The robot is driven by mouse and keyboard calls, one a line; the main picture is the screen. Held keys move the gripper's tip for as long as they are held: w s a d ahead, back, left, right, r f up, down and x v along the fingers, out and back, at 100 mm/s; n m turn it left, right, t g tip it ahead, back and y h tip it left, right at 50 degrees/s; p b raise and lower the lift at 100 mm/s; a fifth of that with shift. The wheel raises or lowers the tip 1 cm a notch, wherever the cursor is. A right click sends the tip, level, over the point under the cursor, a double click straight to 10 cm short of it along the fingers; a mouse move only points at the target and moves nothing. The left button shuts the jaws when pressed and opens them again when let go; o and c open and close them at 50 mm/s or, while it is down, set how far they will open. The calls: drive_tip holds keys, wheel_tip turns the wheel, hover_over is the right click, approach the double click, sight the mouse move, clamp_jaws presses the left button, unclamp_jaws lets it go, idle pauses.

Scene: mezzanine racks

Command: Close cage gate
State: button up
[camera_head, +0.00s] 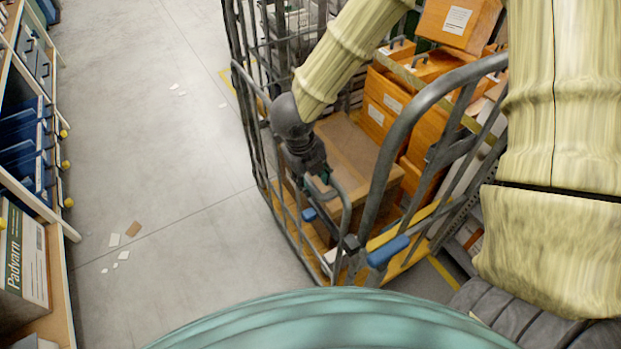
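A grey tubular roll cage (262,150) stands right of centre, with a yellow-orange base. A panel with a thick curved grey tube (405,120) rises at its near right side and looks like the gate. Its angle to the cage is hard to judge. A blue latch piece (388,250) sits low by this tube, and a smaller blue piece (309,214) is further left. My gripper (322,186) points down at the near side of the cage, close to grey bars. Its fingers are dark and partly lost among the bars. I cannot tell whether it touches the gate or grips anything.
Inside the cage are a cardboard box (350,150) and orange crates (388,103) with white labels. Shelving with blue bins (22,160) and a Padvarn box (25,258) lines the left. Paper scraps (122,256) lie on the otherwise clear grey aisle floor (165,170).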

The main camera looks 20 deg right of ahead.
idle(0.4)
drive_tip(key=v, duration=1.2)
drive_tip(key=shift+d, duration=0.1)
